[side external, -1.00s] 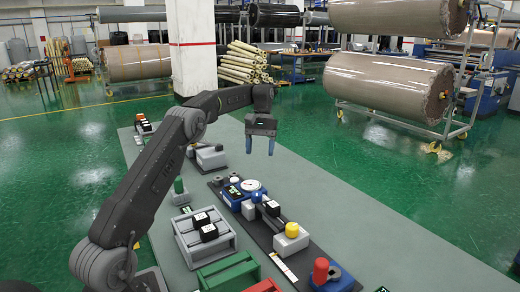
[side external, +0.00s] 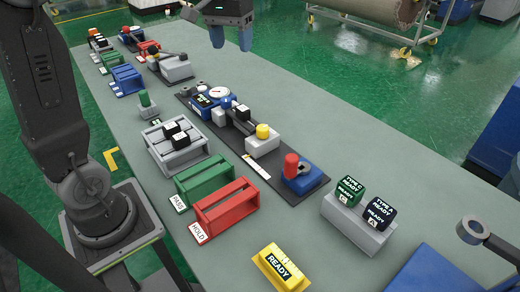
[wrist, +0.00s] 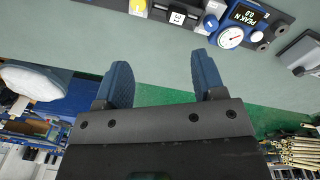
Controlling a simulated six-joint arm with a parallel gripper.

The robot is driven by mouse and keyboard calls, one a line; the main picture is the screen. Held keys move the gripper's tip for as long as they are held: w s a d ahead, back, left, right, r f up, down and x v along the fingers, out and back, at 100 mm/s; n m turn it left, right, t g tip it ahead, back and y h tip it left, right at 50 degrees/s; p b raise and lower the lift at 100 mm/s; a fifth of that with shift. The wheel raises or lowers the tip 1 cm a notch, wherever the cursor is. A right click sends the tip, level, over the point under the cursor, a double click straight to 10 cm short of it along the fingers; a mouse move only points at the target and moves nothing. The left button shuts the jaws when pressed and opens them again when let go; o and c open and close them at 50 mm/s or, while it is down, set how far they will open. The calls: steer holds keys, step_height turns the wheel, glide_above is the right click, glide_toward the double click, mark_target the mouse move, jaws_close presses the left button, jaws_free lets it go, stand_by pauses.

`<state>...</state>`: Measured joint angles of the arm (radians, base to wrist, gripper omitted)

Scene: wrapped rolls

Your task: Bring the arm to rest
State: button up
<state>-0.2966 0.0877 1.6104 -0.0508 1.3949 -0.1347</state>
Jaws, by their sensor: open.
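My gripper (side external: 231,38) shows at the top of the side view, with its two blue fingers hanging down apart above the far side of the bench. In the wrist view my gripper (wrist: 161,68) is open, with nothing between its blue fingers. The upper part of my arm runs out of the side view, so its full pose is hidden.
The grey bench (side external: 330,150) carries a gauge station (side external: 215,97), a grey rack with black blocks (side external: 178,150), a green tray (side external: 205,178), a red tray (side external: 225,208), a yellow READY block (side external: 281,267) and a grey stand with marked blocks (side external: 357,225).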

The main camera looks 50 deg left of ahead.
steer(key=s+d+f+m+t, duration=0.2)
steer(key=s+d, duration=0.3)
steer(key=s, duration=0.4)
steer(key=s+d+f+m+t, duration=0.2)
steer(key=s+d+f+m, duration=0.1)
steer(key=s, duration=0.6)
steer(key=d+f, duration=0.1)
steer(key=d, duration=0.1)
steer(key=shift+s+d+f+t, duration=0.15)
steer(key=shift+d+t, duration=0.2)
steer(key=shift+t, duration=0.05)
